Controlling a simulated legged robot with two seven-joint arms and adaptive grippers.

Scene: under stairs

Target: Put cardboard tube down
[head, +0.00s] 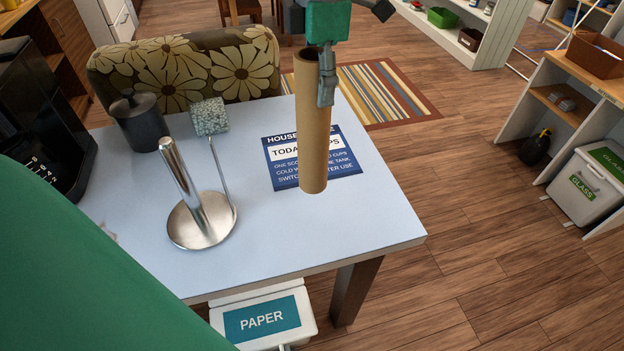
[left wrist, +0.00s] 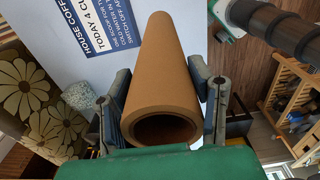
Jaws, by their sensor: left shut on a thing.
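The cardboard tube (head: 311,130) is a brown hollow roll, held upright with its open end up, over the right part of the pale table. My left gripper (head: 318,82) is shut on its upper part, with one finger visible on the right side. In the left wrist view the tube (left wrist: 160,75) sits between both fingers (left wrist: 160,98), its open end near the camera. I cannot tell whether its lower end touches the table. My right gripper is not in view.
On the table (head: 270,235) are a steel post holder (head: 203,222), a dark canister (head: 141,122), a black machine (head: 35,120) and a blue sign (head: 345,165) behind the tube. Bare tabletop lies in front. A paper bin (head: 262,318) stands below; a floral chair (head: 185,70) is behind.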

